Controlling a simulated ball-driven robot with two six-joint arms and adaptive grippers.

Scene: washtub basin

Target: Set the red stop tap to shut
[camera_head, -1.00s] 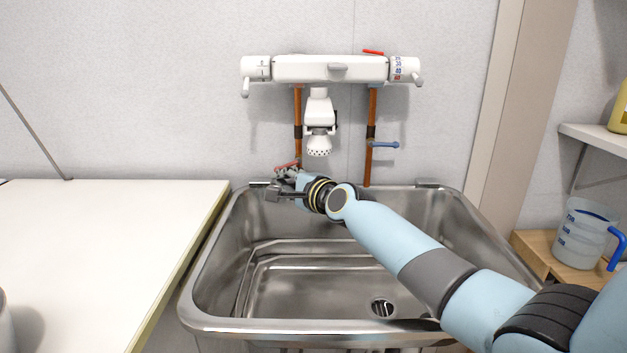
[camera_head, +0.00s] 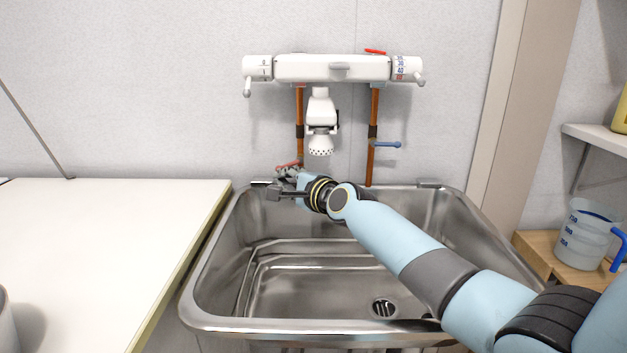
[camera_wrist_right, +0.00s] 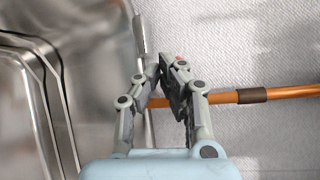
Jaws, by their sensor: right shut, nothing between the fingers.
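The red stop tap (camera_head: 289,165) sits low on the left copper pipe, behind the basin's back rim. Its red lever points left from the pipe, crosswise to it, with the left end a little lower. My right gripper (camera_head: 272,191) is at the back left of the basin, just below and in front of the lever. In the right wrist view its fingers (camera_wrist_right: 164,72) are together with nothing between them, beside the copper pipe (camera_wrist_right: 285,91). Only a speck of red (camera_wrist_right: 180,58) shows behind a fingertip there. I cannot tell whether the gripper touches the lever. My left gripper is out of view.
The steel basin (camera_head: 215,290) is empty below my right arm. A white mixer (camera_head: 340,69) with a spout (camera_head: 320,147) hangs above. A blue lever (camera_head: 387,145) is on the right pipe. A white worktop (camera_head: 90,250) lies left, a jug (camera_head: 583,235) right.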

